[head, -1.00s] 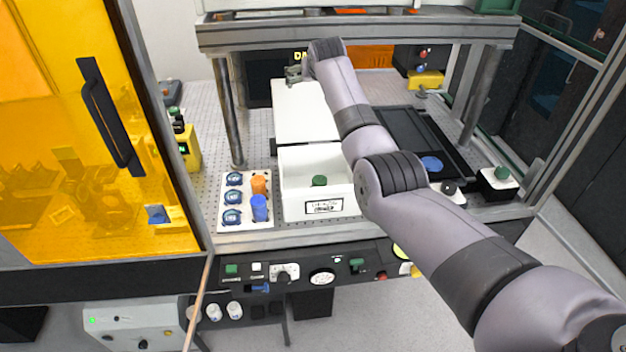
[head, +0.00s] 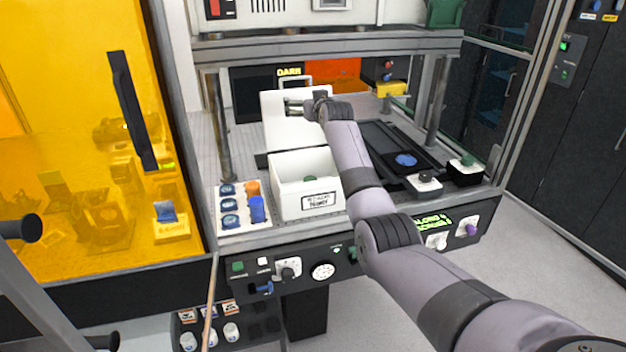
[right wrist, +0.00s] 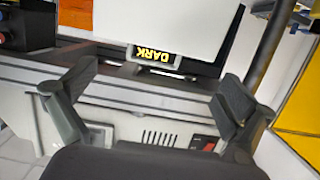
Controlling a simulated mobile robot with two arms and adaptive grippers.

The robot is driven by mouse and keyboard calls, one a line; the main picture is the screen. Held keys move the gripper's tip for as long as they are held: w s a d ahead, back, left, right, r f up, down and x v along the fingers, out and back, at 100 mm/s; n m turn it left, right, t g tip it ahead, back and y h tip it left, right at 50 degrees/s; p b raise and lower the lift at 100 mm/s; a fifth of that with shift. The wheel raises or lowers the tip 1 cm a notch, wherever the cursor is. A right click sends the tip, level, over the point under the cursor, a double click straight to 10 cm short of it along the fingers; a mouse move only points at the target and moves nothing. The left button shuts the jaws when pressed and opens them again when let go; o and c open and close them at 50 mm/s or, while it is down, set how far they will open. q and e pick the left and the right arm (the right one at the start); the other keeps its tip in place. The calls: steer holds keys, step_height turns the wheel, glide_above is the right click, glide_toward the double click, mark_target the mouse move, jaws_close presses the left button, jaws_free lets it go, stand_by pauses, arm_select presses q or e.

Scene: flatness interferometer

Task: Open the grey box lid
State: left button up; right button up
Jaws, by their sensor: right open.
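The pale grey box (head: 290,202), with a label on its front, stands on the bench with its top open. A small green thing (head: 310,177) shows inside it. Its pale lid (head: 285,132) is raised behind the box, with a handle (head: 295,79) at its upper edge. My right gripper (head: 290,105) is in front of the lid's upper part in the head view; I cannot tell whether it touches. In the right wrist view its two fingers (right wrist: 160,88) are spread with nothing held, and a pale panel (right wrist: 170,25) lies beyond them. My left gripper is not in view.
A white tray (head: 240,222) with blue and orange items stands left of the box. A black tray (head: 385,145) with a blue disc (head: 406,160) lies to the right. A shelf beam (head: 330,46) spans above, and a yellow panel (head: 60,80) stands at left.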

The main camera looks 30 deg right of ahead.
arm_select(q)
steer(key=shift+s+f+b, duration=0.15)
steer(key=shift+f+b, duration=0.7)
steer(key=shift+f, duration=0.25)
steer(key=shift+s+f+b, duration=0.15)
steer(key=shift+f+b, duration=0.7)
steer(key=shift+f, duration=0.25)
arm_select(e)
steer(key=s+a+f, duration=0.2)
steer(key=s+f, duration=0.8)
steer(key=f, duration=0.3)
steer(key=shift+s+a+t, duration=0.15)
steer(key=shift+t, duration=0.25)
